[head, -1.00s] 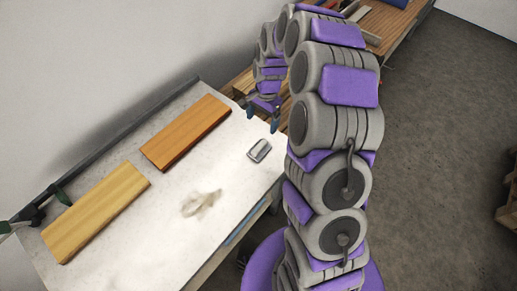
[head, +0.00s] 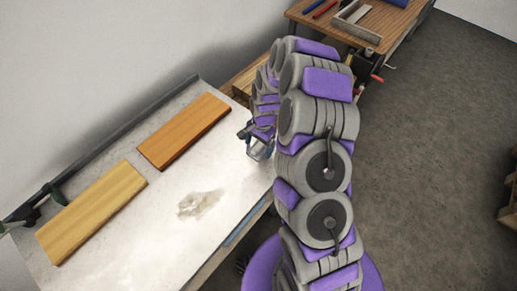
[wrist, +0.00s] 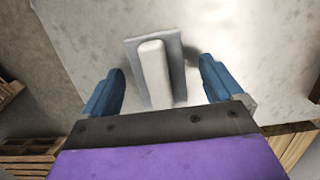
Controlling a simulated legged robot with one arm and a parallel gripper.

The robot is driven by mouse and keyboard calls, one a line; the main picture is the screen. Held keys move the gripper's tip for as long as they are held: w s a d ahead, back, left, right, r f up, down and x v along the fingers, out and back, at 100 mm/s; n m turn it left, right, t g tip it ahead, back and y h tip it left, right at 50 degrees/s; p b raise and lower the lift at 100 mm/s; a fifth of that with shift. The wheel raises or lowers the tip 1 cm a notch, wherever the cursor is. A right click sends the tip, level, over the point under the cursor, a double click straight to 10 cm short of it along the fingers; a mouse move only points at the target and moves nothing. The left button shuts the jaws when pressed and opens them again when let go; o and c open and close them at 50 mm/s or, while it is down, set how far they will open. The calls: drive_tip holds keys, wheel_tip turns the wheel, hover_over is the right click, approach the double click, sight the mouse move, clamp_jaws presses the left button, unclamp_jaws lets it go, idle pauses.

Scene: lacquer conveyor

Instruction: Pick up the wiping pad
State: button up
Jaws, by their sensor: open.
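The wiping pad (wrist: 155,72) is a flat grey plate with a raised pale handle, lying on the white work surface in the wrist view. My gripper (wrist: 161,66) is open, with one blue finger on each side of the pad's handle. A gap shows between each finger and the pad in this view. In the head view my gripper (head: 258,146) is low at the right edge of the surface and covers most of the pad. I cannot tell how high the fingertips are above the surface.
An orange-brown board (head: 185,131) and a yellow board (head: 92,212) lie on the white surface (head: 150,230) left of my gripper. A pale brownish smear (head: 199,204) is nearer the front.

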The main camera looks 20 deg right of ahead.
sight(259, 146)
drive_tip(key=shift+f, duration=0.25)
drive_tip(key=shift+d+r, duration=0.1)
drive_tip(key=shift+d, duration=0.05)
drive_tip(key=shift+c, duration=0.7)
drive_tip(key=c, duration=1)
drive_tip(key=shift+r, duration=0.9)
wheel_tip(259, 146, up, 2)
drive_tip(key=shift+s+r+p, duration=0.1)
drive_tip(key=shift+s+p, duration=0.05)
drive_tip(key=shift+p, duration=0.3)
drive_tip(key=s, duration=0.5)
drive_tip(key=s+a+p, duration=0.1)
drive_tip(key=s, duration=0.4)
drive_tip(key=s+r, duration=0.1)
drive_tip(key=s, duration=0.4)
drive_tip(key=shift+s+a, duration=0.25)
drive_tip(key=shift+s, duration=0.15)
